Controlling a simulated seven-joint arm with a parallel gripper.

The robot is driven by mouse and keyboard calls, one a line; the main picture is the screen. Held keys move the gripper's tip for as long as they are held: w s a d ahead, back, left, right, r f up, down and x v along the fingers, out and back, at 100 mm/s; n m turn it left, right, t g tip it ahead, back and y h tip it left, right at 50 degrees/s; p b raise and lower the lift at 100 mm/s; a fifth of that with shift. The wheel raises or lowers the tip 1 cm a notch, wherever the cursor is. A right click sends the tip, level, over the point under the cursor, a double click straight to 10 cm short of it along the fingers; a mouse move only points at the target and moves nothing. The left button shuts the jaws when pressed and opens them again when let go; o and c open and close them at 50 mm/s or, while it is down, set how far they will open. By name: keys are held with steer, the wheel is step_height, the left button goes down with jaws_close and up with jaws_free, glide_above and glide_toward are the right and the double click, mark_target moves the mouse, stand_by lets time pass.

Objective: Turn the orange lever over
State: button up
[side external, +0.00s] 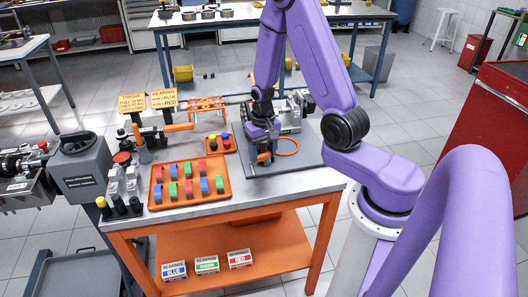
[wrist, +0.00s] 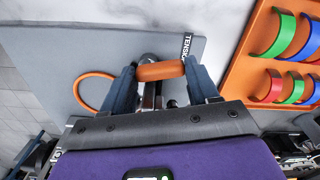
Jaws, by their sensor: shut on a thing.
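The orange lever (wrist: 160,71) shows in the wrist view as a short, rounded orange bar lying across the space between my two fingers. My gripper (wrist: 162,78) is shut on it, with a dark finger at each end of the bar. A metal part shows just behind the bar, partly hidden by the gripper body. In the side view my gripper (side external: 263,148) is low over the grey plate on the bench, and a little orange of the lever (side external: 264,156) shows at the fingers. An orange loop (side external: 287,147) lies just to the right of it.
The grey plate (side external: 300,168) covers the bench's right part. An orange tray (side external: 152,197) of coloured bearing shells stands to the left. Behind it is a small orange tray (side external: 220,151) with coloured knobs. Metal machinery (side external: 291,116) stands close behind my gripper. Upright signs (side external: 163,98) stand at the back left.

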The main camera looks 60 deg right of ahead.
steer(key=shift+w+d+m, duration=0.15)
steer(key=shift+m, duration=1)
steer(key=shift+w+d+m, duration=0.1)
steer(key=shift+w+m, duration=0.05)
steer(key=shift+m, duration=1)
steer(key=o, duration=1.1)
steer(key=shift+c, duration=0.2)
steer(key=shift+r, duration=0.15)
step_height(320, 180, up, 17)
